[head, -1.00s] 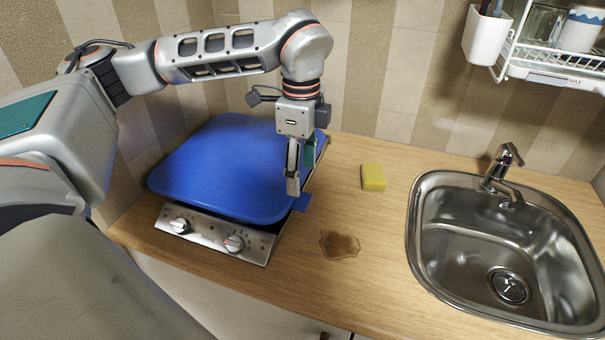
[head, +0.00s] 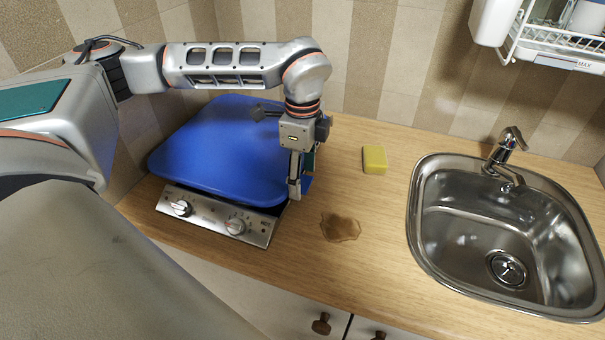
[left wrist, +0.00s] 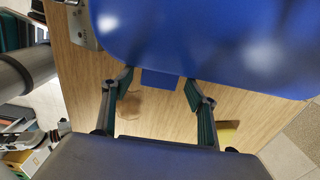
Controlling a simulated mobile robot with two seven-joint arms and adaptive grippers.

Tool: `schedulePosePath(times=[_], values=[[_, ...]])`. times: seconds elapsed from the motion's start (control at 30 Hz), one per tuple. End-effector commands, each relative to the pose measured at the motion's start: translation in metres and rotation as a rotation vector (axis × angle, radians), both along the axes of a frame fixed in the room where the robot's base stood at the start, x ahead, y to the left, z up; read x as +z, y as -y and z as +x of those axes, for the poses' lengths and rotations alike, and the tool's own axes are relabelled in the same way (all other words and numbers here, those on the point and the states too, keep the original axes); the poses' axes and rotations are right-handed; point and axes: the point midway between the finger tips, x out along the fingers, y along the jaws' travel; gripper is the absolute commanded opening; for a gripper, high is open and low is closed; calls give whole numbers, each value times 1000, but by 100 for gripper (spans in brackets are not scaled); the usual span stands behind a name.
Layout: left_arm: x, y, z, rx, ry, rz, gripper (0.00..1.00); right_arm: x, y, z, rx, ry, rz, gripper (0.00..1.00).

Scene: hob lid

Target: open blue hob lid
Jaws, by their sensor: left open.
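The blue hob lid (head: 215,150) lies flat and closed over the hob in the head view. The hob's metal front panel with two knobs (head: 215,215) shows below its front edge. In the left wrist view the lid (left wrist: 210,35) fills the top, and a small blue tab (left wrist: 160,80) sticks out from its edge. My left gripper (head: 295,185) is at the lid's right edge, pointing down, and hides the tab in the head view. In the left wrist view its fingers (left wrist: 157,87) are open, one on each side of the tab, with gaps.
A yellow sponge (head: 375,160) and a brown spill (head: 340,227) lie on the wooden counter right of the hob. A steel sink (head: 500,240) with a tap (head: 505,150) is further right. A white dish rack (head: 555,45) hangs above.

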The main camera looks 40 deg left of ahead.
Motion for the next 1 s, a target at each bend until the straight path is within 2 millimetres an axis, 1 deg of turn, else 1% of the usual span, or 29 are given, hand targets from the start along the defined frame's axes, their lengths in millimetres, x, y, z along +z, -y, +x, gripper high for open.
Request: schedulePosePath(times=[0.13, 0.17, 0.2, 0.27, 0.3, 0.33, 0.37, 0.53, 0.67, 0.87, 0.93, 1.0], values=[[0, 0, 0, 0, 0, 0, 58, 2, 0, 2, -1, 4, 2, 40], [0, 0, 0, 0, 0, 0, 51, 2, 0, 2, -1, 4, 2, 40], [0, 0, 0, 0, 0, 0, 40, 2, -1, 2, -1, 4, 2, 40], [0, 0, 0, 0, 0, 0, 25, 2, -1, 2, -1, 5, 3, 40], [0, 0, 0, 0, 0, 0, 14, 2, -1, 2, -1, 5, 3, 40], [0, 0, 0, 0, 0, 0, 6, 2, -1, 2, -1, 5, 3, 40], [0, 0, 0, 0, 0, 0, 3, 2, -1, 2, -2, 4, 3, 40], [3, 0, 1, 1, -7, -2, 3, 4, -1, 2, -2, 3, 3, 40], [13, 0, 3, 1, -31, -8, 3, 9, -1, 1, -2, 1, 2, 40], [40, -2, 10, 3, -110, -29, 3, 27, 0, 1, -1, 0, 0, 40], [51, -3, 15, 4, -146, -39, 3, 28, 4, -1, -7, -8, -6, 40], [62, -4, 19, 4, -185, -49, 3, 23, 12, -3, -20, -23, -17, 40]])
